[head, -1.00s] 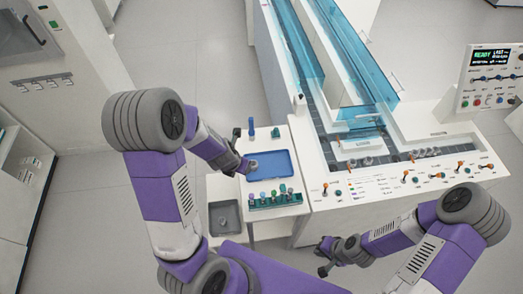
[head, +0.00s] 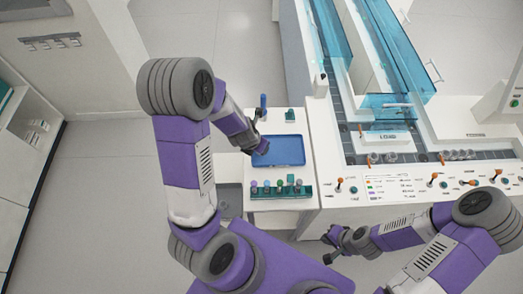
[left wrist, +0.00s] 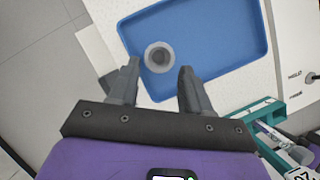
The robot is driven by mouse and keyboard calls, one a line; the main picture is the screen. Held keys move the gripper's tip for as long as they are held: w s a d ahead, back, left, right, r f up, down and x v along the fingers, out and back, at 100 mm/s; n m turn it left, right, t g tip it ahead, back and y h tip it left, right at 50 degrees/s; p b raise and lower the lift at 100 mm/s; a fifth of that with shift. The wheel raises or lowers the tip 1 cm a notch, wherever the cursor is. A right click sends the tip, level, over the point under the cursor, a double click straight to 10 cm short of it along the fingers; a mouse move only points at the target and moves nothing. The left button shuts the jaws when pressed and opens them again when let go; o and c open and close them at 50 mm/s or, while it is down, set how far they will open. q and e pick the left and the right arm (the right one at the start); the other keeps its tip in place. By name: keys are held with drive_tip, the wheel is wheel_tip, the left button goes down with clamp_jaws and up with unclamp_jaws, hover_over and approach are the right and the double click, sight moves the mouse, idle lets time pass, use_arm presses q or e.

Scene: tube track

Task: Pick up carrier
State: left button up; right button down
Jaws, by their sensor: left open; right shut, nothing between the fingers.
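A round grey carrier (left wrist: 158,57) with a dark centre sits near the left edge of the blue tray (left wrist: 225,55) in the left wrist view. My open left gripper has its fingertips (left wrist: 159,78) just short of the carrier, one to each side, with nothing held. In the head view my left gripper (head: 258,146) is over the left part of the blue tray (head: 287,151) and hides the carrier there. My right gripper (head: 330,247) is shut and empty, low in front of the white machine.
A green rack with several capped tubes (head: 281,189) stands in front of the tray. A blue upright piece (head: 263,103) and a small green block (head: 290,115) stand behind it. The machine's track (head: 352,140) and orange-tipped levers (head: 339,181) are to the right.

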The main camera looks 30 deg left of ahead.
use_arm(q)
drive_tip(key=b+x, duration=0.1)
drive_tip(key=x, duration=0.4)
drive_tip(key=shift+w+b, duration=0.15)
drive_tip(key=shift+b, duration=0.2)
drive_tip(key=c, duration=0.4)
drive_tip(key=shift+r, duration=0.1)
wheel_tip(320, 180, up, 9)
drive_tip(key=p, duration=0.5)
drive_tip(key=shift+c, duration=0.2)
wheel_tip(320, 180, up, 6)
drive_tip(key=p, duration=0.6)
